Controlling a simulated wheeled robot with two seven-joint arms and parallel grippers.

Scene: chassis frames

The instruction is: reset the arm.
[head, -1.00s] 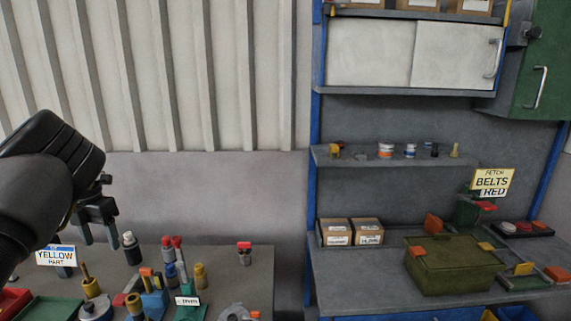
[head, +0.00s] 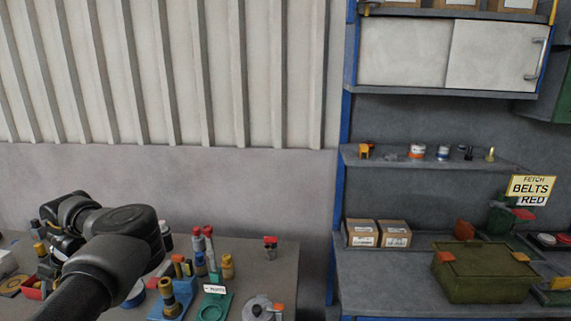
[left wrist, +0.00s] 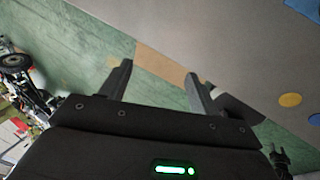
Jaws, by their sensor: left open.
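My left arm (head: 115,245) comes in from the bottom left of the head view, bent at a black joint above the left workbench. Its gripper cannot be made out clearly in the head view, as the arm covers that area. In the left wrist view my left gripper (left wrist: 159,85) has its two fingers wide apart with nothing between them. Behind the fingers are green floor and a grey surface.
The left workbench (head: 285,262) holds bottles with red caps (head: 203,238), a blue block (head: 170,303) and small parts close to my arm. On the right stand a shelf unit (head: 345,255), a green box (head: 485,275), cartons (head: 378,233) and a "BELTS RED" sign (head: 531,188).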

